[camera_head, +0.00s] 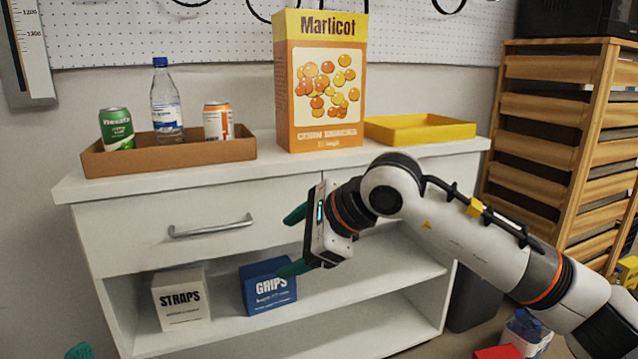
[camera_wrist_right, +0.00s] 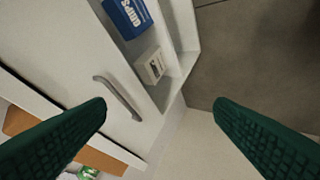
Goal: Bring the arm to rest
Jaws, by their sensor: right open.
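My right arm reaches in from the right in the head view. Its gripper (camera_head: 289,243) is in front of the white cabinet (camera_head: 145,226), level with the gap below the drawer. In the right wrist view the dark green fingers (camera_wrist_right: 160,108) are wide apart with nothing between them. The drawer handle (camera_head: 211,226) is left of the gripper, and the blue GRIPS box (camera_head: 266,288) is partly behind its lower finger. A small green tip (camera_head: 79,351) at the bottom left appears to be my left gripper; most of it is out of frame.
On the cabinet top are a brown tray (camera_head: 240,150) with two cans and a bottle, a Marlicot box (camera_head: 322,82) and a yellow tray (camera_head: 440,135). A white STRAPS box (camera_head: 181,299) sits on the shelf. A wooden slatted rack (camera_head: 548,112) stands at right.

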